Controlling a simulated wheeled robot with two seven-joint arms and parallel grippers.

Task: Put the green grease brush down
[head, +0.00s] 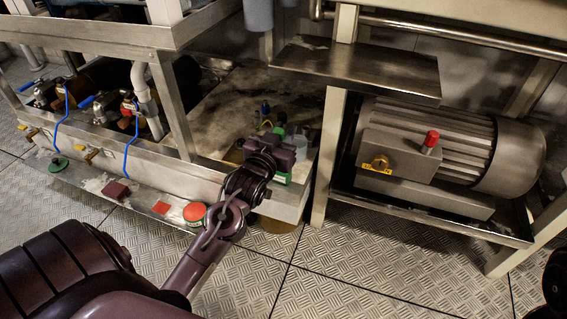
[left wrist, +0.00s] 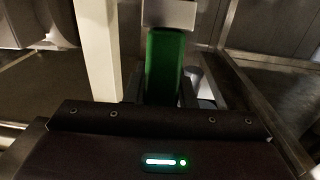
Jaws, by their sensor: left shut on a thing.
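The green grease brush (left wrist: 165,65) stands out between the fingers of my left gripper in the left wrist view, with a pale block at its far end. My left gripper (head: 286,143) is shut on it. In the head view the gripper is over the metal tray at the foot of the bench, beside a steel post. Green patches show around the gripper there, but I cannot tell which belong to the brush. The brush's lower part is hidden by the gripper body in the wrist view. I cannot see my right gripper.
Small bottles (head: 265,114) stand in the tray just behind the gripper. A steel shelf (head: 360,70) juts out above right, over a grey motor (head: 430,145). The tread-plate floor (head: 330,275) is clear.

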